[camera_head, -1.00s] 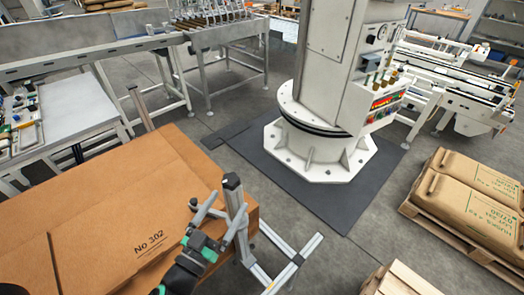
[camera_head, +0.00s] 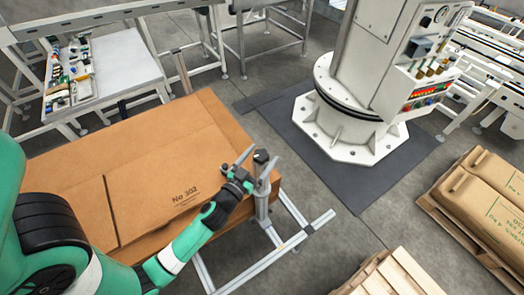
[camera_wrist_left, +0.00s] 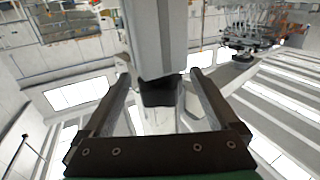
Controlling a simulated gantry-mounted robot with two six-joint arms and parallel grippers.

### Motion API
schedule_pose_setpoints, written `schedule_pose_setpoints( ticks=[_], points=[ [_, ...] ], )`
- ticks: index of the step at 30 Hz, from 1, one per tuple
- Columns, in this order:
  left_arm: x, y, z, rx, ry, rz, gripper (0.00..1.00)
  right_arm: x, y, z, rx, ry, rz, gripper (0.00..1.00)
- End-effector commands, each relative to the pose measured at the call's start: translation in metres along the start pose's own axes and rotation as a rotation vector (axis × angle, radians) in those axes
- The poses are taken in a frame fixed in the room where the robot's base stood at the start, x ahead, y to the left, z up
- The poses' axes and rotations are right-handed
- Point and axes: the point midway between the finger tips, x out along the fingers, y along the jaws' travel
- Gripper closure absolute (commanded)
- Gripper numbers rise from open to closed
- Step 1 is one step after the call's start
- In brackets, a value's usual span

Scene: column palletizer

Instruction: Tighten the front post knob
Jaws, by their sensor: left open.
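The front post (camera_head: 262,203) is a light grey upright at the near right corner of the carton, with a dark knob-like cap (camera_head: 261,157) on top. My left gripper (camera_head: 257,162) is at the top of this post. Its two grey fingers are spread apart, one on either side of the cap. In the left wrist view, the open fingers (camera_wrist_left: 160,80) stand left and right of a dark block (camera_wrist_left: 159,93) at the end of a pale grey upright. I cannot tell whether the fingers touch it. My right gripper is not in view.
A large brown carton (camera_head: 150,148) marked No 302 lies beside the post. The post's grey frame feet (camera_head: 290,243) reach out over the floor. A white machine column (camera_head: 365,80) stands on a dark mat. Sacks on a pallet (camera_head: 492,190) are at the right.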

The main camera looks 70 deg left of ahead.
Motion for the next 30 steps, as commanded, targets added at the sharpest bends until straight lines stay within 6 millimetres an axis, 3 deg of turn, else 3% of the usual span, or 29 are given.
schedule_pose_setpoints(
  ticks=[10, 24, 30],
  points=[
    [0.0068, 0.0001, 0.0006, 0.000, 0.000, 0.000, 0.07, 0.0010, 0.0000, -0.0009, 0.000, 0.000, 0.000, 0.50],
    [0.0066, 0.0001, 0.0003, 0.000, 0.000, 0.000, 0.91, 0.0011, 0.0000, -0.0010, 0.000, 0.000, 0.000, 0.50],
    [0.0066, 0.0001, -0.0011, 0.000, 0.000, 0.006, 0.91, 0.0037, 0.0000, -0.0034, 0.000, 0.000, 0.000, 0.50]
  ],
)
